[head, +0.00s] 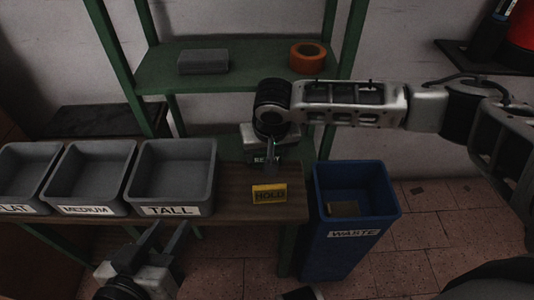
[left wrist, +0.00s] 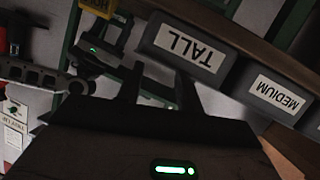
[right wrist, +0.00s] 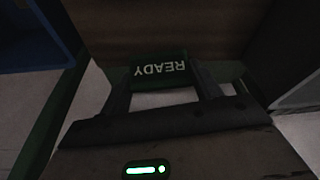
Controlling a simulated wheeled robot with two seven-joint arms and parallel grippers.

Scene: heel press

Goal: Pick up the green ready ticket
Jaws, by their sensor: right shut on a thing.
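The green READY ticket (head: 262,159) is at the rear of the wooden bench in the head view, partly hidden under my right gripper (head: 268,150). In the right wrist view the ticket (right wrist: 160,72) sits between the two fingers, which are shut on it, its white lettering upside down. I cannot tell whether it touches the bench. My left gripper (head: 165,236) is open and empty in front of the TALL bin; its spread fingers show in the left wrist view (left wrist: 160,88).
A yellow HOLD ticket (head: 269,194) lies near the bench's front edge. Grey bins marked TALL (head: 171,207) and MEDIUM (head: 85,209) stand left. A blue WASTE bin (head: 352,245) stands right of the bench. A green shelf (head: 240,75) behind holds a grey block and an orange roll.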

